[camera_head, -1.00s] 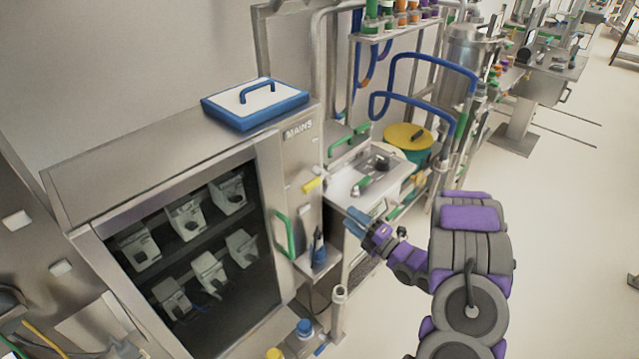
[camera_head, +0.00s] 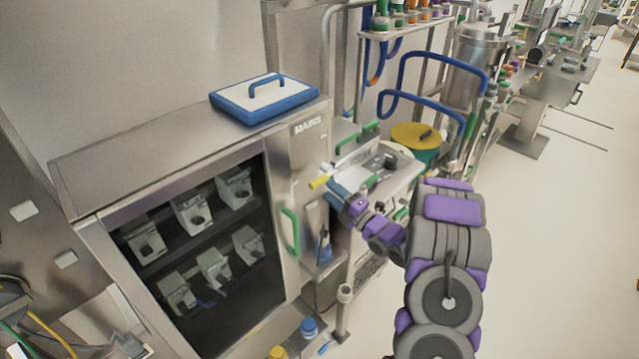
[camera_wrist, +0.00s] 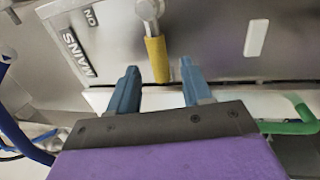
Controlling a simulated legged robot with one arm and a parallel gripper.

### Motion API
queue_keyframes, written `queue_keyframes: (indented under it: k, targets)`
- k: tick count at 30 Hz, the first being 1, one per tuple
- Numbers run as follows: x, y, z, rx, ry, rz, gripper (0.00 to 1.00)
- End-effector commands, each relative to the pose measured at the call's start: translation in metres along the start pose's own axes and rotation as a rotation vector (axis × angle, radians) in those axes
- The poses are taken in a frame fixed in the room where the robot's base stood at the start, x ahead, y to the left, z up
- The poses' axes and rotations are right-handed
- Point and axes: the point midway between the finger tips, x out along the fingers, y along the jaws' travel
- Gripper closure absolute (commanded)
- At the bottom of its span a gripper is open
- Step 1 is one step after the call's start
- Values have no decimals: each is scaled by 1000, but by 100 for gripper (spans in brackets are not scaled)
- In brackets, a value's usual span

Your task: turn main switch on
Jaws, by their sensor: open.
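The main switch (camera_head: 320,182) is a yellow-handled lever on the steel cabinet's narrow front panel, below the "MAINS" label (camera_head: 308,125). In the wrist view its yellow handle (camera_wrist: 157,60) hangs from a metal pivot, near an "ON" mark (camera_wrist: 91,17). My gripper (camera_head: 334,187) is beside the handle in the head view. In the wrist view my gripper (camera_wrist: 160,85) is open, with two blue fingers apart.
The steel cabinet (camera_head: 150,150) has a dark glass door with a green handle (camera_head: 290,231). A blue-rimmed tray (camera_head: 262,98) lies on top. A steel bench (camera_head: 365,165) with green handles stands close behind my gripper.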

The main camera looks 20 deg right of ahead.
Motion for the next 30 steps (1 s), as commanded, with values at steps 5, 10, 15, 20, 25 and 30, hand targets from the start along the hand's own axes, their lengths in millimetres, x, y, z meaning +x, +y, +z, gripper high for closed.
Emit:
queue_keyframes:
  k: [5,10,15,20,25,30]
  targets:
    - [28,0,-1,0,3,2,51]
    - [48,0,0,-2,3,2,51]
    - [57,0,0,0,1,3,51]
    - [58,0,0,1,0,2,51]
    - [58,0,0,1,0,1,53]
    - [58,0,0,1,0,1,69]
